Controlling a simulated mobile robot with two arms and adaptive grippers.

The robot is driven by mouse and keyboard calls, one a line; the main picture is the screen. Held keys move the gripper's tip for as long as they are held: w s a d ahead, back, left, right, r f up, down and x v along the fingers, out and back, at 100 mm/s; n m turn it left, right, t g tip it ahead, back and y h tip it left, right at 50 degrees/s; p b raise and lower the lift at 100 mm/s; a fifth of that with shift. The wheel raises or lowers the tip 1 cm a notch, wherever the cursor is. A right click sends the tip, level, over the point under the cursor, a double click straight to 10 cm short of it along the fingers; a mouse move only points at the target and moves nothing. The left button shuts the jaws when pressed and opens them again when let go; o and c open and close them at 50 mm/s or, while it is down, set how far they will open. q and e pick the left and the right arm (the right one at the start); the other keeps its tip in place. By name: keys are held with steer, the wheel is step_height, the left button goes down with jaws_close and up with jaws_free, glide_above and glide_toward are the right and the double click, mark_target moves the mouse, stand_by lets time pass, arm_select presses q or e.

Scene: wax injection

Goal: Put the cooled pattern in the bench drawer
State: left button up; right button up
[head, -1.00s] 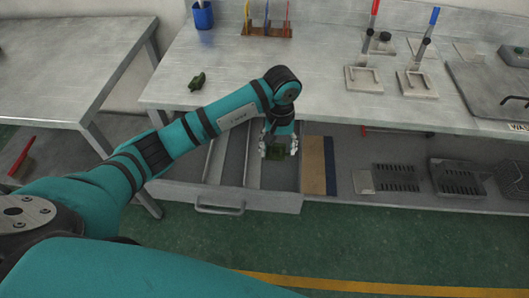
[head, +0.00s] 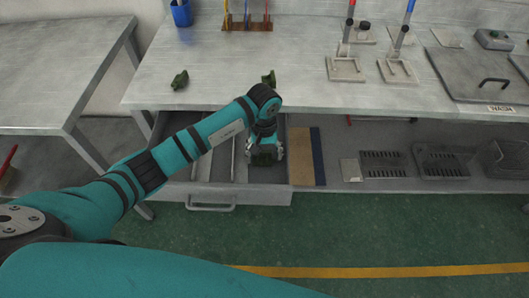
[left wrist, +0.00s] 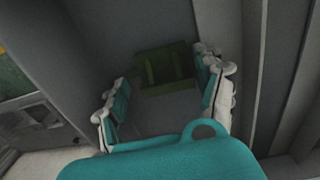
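A dark green wax pattern (left wrist: 165,68) lies in the right-hand compartment of the open bench drawer (head: 240,197). My left gripper (head: 264,153) reaches down into that compartment. In the left wrist view its two fingers (left wrist: 162,85) stand apart on either side of the pattern, with a gap visible at the left finger, so it looks open. Two more green patterns are on the bench top, one (head: 180,79) at the left and one (head: 268,77) partly hidden behind my left arm. My right gripper is not in view.
The bench (head: 300,60) carries a tool rack (head: 247,24), a blue cup (head: 181,13) and clamps with red and blue handles at the right. Drawer dividers stand left of my gripper. A shelf with dark grates (head: 440,162) lies right of the drawer.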

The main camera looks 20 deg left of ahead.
mark_target(264, 153)
arm_select(q)
steer(key=shift+o, duration=1.1)
steer(key=shift+r, duration=0.15)
step_height(264, 153, up, 12)
steer(key=b, duration=0.1)
